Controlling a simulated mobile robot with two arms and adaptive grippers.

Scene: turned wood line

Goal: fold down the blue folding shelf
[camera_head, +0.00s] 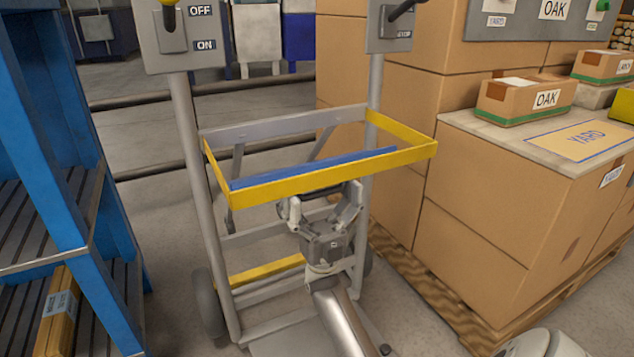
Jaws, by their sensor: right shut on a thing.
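The folding shelf shows on the grey upright cart frame (187,130) as a yellow rim (418,150) with a long blue bar (315,168) just inside its front edge. The rim stands out from the uprights, roughly level, and the floor shows through its middle. My right gripper (322,200) is under the front edge near its middle, fingers pointing up, shut on the shelf's front part. The rim hides the fingertips, so the exact contact is unclear.
A blue rack (45,150) stands close on the left. Stacked cardboard boxes (470,215) on a wooden pallet (450,310) stand close on the right. An OFF/ON switch box (180,40) tops the left upright. A wheel (208,305) sits at the cart's lower left.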

